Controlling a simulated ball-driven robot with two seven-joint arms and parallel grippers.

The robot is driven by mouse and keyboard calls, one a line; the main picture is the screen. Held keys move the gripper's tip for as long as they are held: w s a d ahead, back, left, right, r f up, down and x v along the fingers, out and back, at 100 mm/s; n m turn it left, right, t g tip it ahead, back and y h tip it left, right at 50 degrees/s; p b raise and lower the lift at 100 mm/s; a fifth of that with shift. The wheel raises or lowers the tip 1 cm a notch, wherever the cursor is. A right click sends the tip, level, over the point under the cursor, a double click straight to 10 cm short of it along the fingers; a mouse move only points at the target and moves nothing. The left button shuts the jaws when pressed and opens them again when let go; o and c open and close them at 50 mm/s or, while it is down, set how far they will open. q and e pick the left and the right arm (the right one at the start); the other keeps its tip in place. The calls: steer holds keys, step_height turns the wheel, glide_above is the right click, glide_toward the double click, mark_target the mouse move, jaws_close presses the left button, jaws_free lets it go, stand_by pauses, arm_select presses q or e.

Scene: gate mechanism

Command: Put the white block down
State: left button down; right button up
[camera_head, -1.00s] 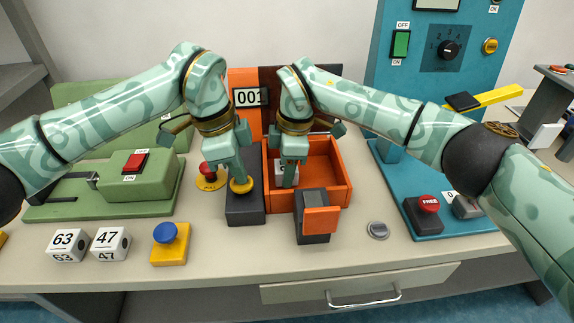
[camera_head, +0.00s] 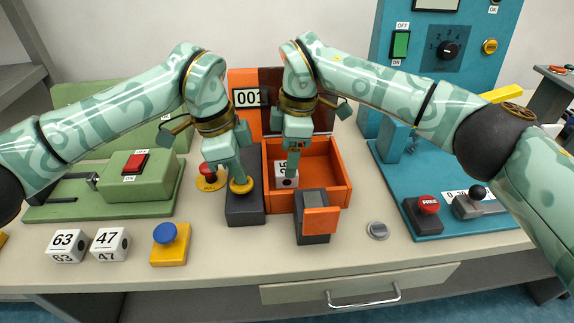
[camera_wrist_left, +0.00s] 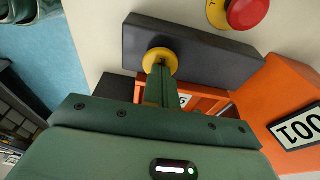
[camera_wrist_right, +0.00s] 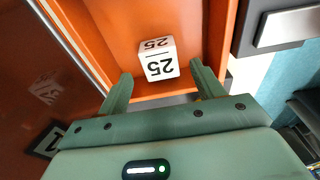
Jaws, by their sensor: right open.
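The white block (camera_head: 286,179) sits on the floor of the orange box (camera_head: 343,187), near its left side. In the right wrist view the block (camera_wrist_right: 158,58) shows the number 25 on two faces. My right gripper (camera_head: 291,158) is open, its fingers apart and pointing down just above the block. In the right wrist view the fingers stand to either side of the block in the picture. My left gripper (camera_head: 240,177) has its fingers together on the yellow round button (camera_head: 241,187) of a dark grey base; the button also shows in the left wrist view (camera_wrist_left: 160,60).
A red button (camera_head: 208,170) stands left of the dark base. Number blocks (camera_head: 66,245) and a blue button on a yellow base (camera_head: 168,242) are at the front left. A blue panel with a red button (camera_head: 428,204) is on the right. The front table edge is mostly clear.

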step_height(320, 180, up, 8)
steer(key=shift+d, duration=0.45)
steer(key=shift+f, duration=0.1)
step_height(320, 180, up, 12)
steer(key=d, duration=0.1)
steer(key=shift+d, duration=0.25)
arm_select(q)
step_height(320, 180, up, 9)
steer(key=p, duration=0.6)
arm_select(e)
step_height(320, 180, up, 10)
steer(key=s, duration=0.2)
steer(key=shift+s+t, duration=0.3)
steer(key=shift+t, duration=0.1)
